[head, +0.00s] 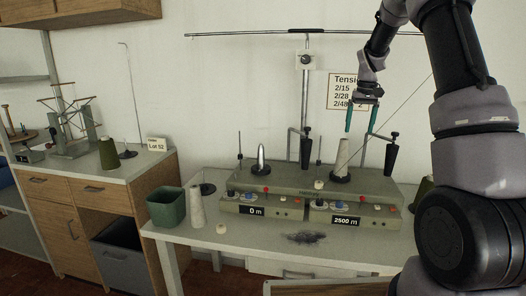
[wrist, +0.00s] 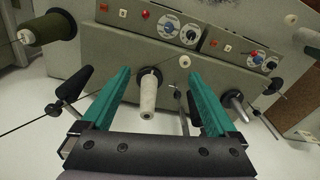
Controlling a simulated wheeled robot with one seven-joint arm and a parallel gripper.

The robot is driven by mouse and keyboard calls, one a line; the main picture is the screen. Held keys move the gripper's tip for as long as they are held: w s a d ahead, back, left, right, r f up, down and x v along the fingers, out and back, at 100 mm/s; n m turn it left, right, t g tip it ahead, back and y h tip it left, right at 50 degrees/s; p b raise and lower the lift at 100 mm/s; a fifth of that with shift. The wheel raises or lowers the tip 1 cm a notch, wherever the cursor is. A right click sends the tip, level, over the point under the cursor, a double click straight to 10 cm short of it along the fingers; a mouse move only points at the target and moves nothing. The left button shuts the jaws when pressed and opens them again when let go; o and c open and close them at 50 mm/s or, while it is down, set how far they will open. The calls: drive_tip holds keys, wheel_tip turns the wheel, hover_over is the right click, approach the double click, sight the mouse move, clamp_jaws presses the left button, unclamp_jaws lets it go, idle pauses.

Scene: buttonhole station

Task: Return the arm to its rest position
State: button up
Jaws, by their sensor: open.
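My gripper (head: 361,118) has two green fingers and points down above the right side of the winding machine (head: 290,183). The fingers are apart, and nothing is held between them. In the wrist view my gripper (wrist: 163,85) shows a cream yarn cone (wrist: 149,97) in the gap, farther off than the fingers. In the head view this cone (head: 342,157) stands upright on the machine's right spindle base, just below the fingertips.
A green bin (head: 166,207) and a pale cone (head: 197,208) stand on the table's left. A grey fibre tangle (head: 305,238) lies in front of the machine. Black-handled tension rods (head: 391,155) rise close to my gripper. A wall sign (head: 343,90) hangs behind it. A wooden cabinet (head: 125,190) stands left.

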drive_tip(key=s+a+r+m+t+y, duration=0.1)
drive_tip(key=s+a+r+t, duration=0.15)
drive_tip(key=s+r, duration=0.5)
drive_tip(key=s+a+r+m+t, duration=0.1)
drive_tip(key=s+a+r, duration=0.2)
drive_tip(key=s+r, duration=0.5)
drive_tip(key=s+a+m+t, duration=0.1)
drive_tip(key=s+a, duration=0.1)
drive_tip(key=s, duration=0.8)
drive_tip(key=s+a+m+t, duration=0.1)
drive_tip(key=s+a, duration=0.1)
drive_tip(key=s, duration=0.8)
drive_tip(key=shift+a+f+t+y, duration=0.25)
drive_tip(key=shift+f+t+y, duration=0.05)
drive_tip(key=shift+t, duration=0.05)
